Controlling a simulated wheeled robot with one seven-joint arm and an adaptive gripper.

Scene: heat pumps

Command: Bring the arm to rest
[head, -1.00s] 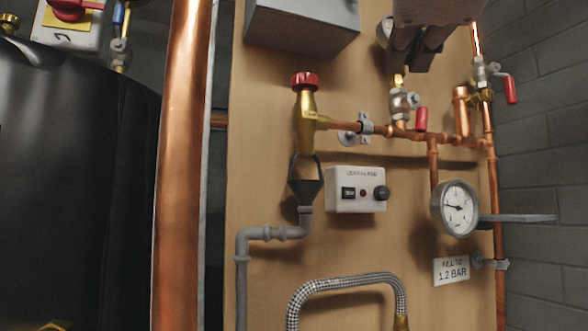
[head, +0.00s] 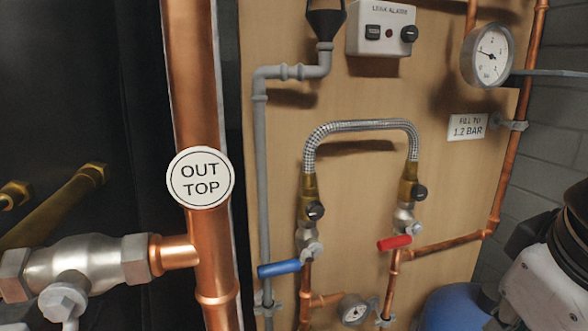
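My gripper is not in view, and no fingertips show in the head view. A pale grey and black body (head: 550,265) fills the lower right edge; I cannot tell whether it is part of my arm. The filling loop, a braided hose (head: 360,128), arches between two brass valves on the wooden board (head: 350,205). Its blue lever (head: 279,268) points left, and its red lever (head: 394,243) lies nearly level. The pressure gauge (head: 487,54) is at the upper right.
A thick copper pipe (head: 190,80) with an OUT TOP tag (head: 201,178) stands in front at left. A large valve (head: 85,268) joins it. A leak alarm box (head: 382,27), a fill sign (head: 467,126) and a blue vessel (head: 452,309) are at right.

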